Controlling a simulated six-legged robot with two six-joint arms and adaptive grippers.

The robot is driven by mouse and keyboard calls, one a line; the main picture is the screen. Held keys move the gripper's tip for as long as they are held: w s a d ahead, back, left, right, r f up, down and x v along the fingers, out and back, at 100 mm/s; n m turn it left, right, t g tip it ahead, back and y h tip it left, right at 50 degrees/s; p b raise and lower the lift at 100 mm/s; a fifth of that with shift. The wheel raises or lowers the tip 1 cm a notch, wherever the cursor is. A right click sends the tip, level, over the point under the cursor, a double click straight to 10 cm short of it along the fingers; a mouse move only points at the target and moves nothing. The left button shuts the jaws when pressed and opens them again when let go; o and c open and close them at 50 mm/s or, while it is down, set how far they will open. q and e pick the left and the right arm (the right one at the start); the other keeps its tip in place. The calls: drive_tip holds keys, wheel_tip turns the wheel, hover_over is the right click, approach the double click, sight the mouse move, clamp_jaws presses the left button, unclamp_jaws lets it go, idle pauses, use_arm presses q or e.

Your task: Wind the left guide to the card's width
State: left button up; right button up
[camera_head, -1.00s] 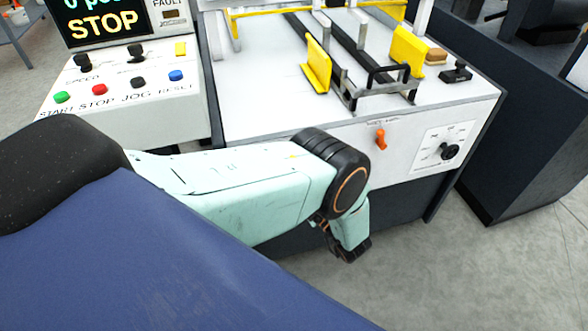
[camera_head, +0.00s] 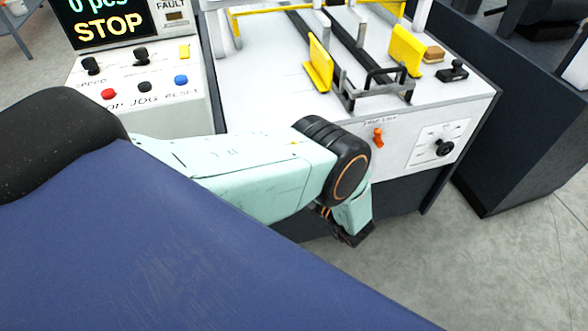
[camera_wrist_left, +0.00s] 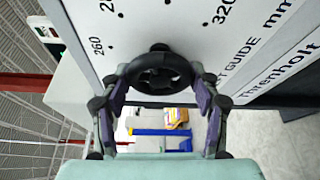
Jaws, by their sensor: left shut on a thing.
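My left gripper (camera_wrist_left: 160,88) is shut on a black round knob (camera_wrist_left: 162,70), with one finger at each side of it. The knob sits on a white panel with a millimetre scale; 260 and 320 and the word GUIDE can be read. In the head view my left forearm crosses the machine's front and hides this knob; the fingers cannot be made out there. The left guide (camera_head: 318,64), a yellow upright plate, stands on the white bed, apart from the right yellow guide (camera_head: 406,50). I cannot make out a card. My right gripper is not in view.
An orange lever (camera_head: 378,138) and another black knob with a scale (camera_head: 443,148) are on the machine's front. A control panel (camera_head: 150,119) with buttons stands left, under a display (camera_head: 105,22) reading STOP. Grey floor (camera_head: 420,265) is clear at front right.

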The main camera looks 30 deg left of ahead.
use_arm(q)
drive_tip(key=shift+w+r, duration=0.1)
drive_tip(key=shift+w, duration=0.05)
drive_tip(key=o, duration=1.2)
drive_tip(key=shift+c, duration=0.2)
drive_tip(key=v, duration=0.7)
drive_tip(key=shift+d, duration=0.25)
